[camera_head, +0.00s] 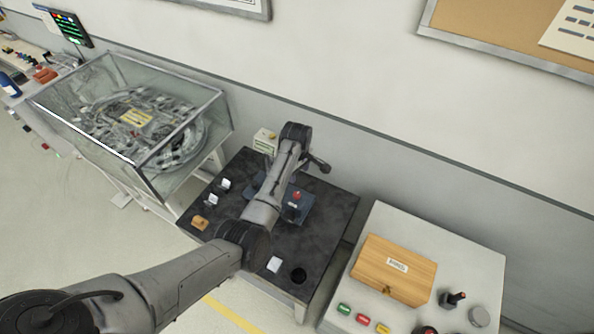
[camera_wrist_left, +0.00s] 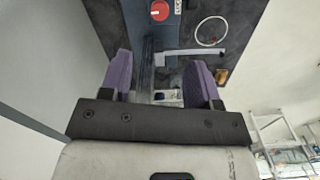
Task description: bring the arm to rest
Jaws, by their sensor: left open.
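My left arm (camera_head: 272,195) reaches over the dark table (camera_head: 325,225) in the head view, with its wrist end near the table's back edge. In the left wrist view the left gripper (camera_wrist_left: 162,75) has two purple fingers set well apart. Nothing is clearly held between them. A small pale block (camera_wrist_left: 168,97) shows beyond the gap, partly hidden by the gripper body. Whether the fingers touch anything cannot be told. My right gripper is in neither view.
A blue plate with a red knob (camera_head: 296,196) lies under the arm. A white box (camera_head: 265,142) stands at the back edge. White and orange pieces lie on the table. A glass case (camera_head: 135,120) stands left; a console with a wooden box (camera_head: 395,268) stands right.

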